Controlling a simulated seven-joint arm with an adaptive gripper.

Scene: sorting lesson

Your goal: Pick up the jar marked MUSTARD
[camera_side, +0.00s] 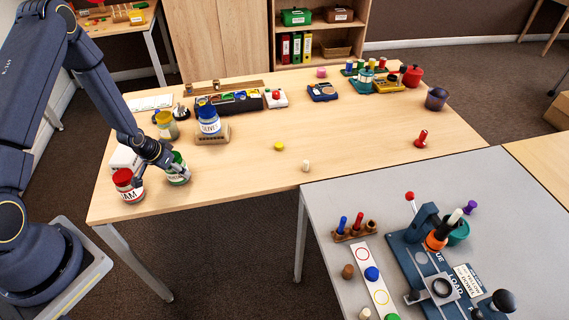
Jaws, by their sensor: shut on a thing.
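My gripper (172,166) is at the left end of the wooden table, shut on a glass jar with a green lid (178,178). The fingers cover part of this jar, and its label cannot be read. I cannot tell whether it touches the table. A red-lidded jar marked JAM (130,194) stands just left of my gripper. A yellow-lidded jar (167,130) stands behind my gripper, with no readable label. A blue-lidded jar (209,126), its label seeming to read OLIVES, sits on a small wooden stand (213,139). I cannot make out the word MUSTARD on any jar.
A white box (124,158) lies behind the JAM jar. A dark sorting tray (240,107) stands behind the blue-lidded jar. A yellow disc (279,146) and a pale peg (306,165) lie mid-table. The front middle of the wooden table (240,175) is clear.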

